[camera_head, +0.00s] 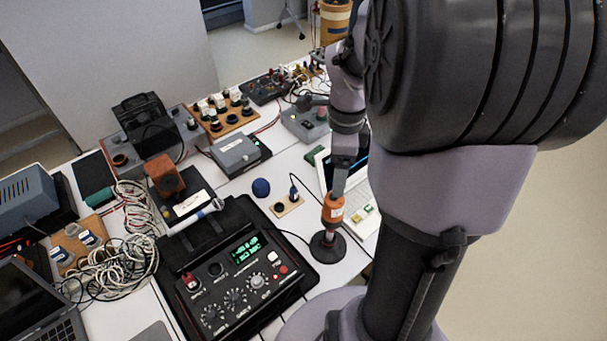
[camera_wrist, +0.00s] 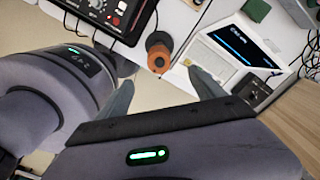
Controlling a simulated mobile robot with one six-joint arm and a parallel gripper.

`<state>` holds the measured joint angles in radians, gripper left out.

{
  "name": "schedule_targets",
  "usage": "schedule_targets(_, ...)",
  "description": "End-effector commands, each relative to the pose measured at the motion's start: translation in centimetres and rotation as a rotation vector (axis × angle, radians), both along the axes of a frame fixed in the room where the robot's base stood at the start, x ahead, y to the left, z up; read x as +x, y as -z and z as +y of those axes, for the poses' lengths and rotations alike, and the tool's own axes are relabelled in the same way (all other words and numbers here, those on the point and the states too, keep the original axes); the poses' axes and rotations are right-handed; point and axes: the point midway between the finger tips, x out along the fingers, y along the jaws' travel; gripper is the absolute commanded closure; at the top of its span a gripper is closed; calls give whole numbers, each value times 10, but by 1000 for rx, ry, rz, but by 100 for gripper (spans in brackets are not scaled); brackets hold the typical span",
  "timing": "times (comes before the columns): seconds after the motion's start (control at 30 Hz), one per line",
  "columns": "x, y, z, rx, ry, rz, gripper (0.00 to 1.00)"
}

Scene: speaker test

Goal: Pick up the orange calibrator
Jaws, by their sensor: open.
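The orange calibrator (camera_head: 333,209) is a small upright orange cylinder with a pale label, on a round black base (camera_head: 327,250) at the table's near right part. In the wrist view the calibrator (camera_wrist: 158,58) shows from above, with a dark ring at its far end. My gripper (camera_wrist: 160,92) is open and empty, its two grey fingers apart. The calibrator appears just beyond the gap between the fingertips. In the head view a grey finger of my gripper (camera_head: 340,180) overlaps the calibrator's top; whether they touch I cannot tell.
A black control unit with green display (camera_head: 240,268) stands left of the calibrator. A white laptop-like device (camera_head: 362,205) is close on its right. A blue ball (camera_head: 261,187) and a small socket board (camera_head: 287,206) lie behind. Tangled cables (camera_head: 125,245) lie at left.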

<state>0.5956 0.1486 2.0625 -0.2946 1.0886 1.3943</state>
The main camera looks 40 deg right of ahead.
Motion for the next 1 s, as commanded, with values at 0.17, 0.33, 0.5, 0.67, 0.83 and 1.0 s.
schedule_targets(0.17, -1, 63, 1, 3, -3, 4, 22)
schedule_targets(0.33, 0, 98, 1, 2, -4, 2, 22)
schedule_targets(0.5, -2, 121, 2, 2, -5, 2, 22)
schedule_targets(0.67, -3, 152, 3, 2, -4, 2, 22)
schedule_targets(0.83, -3, 157, 3, 1, -5, 1, 22)
schedule_targets(1.0, -3, 156, 3, 0, -5, 0, 32)
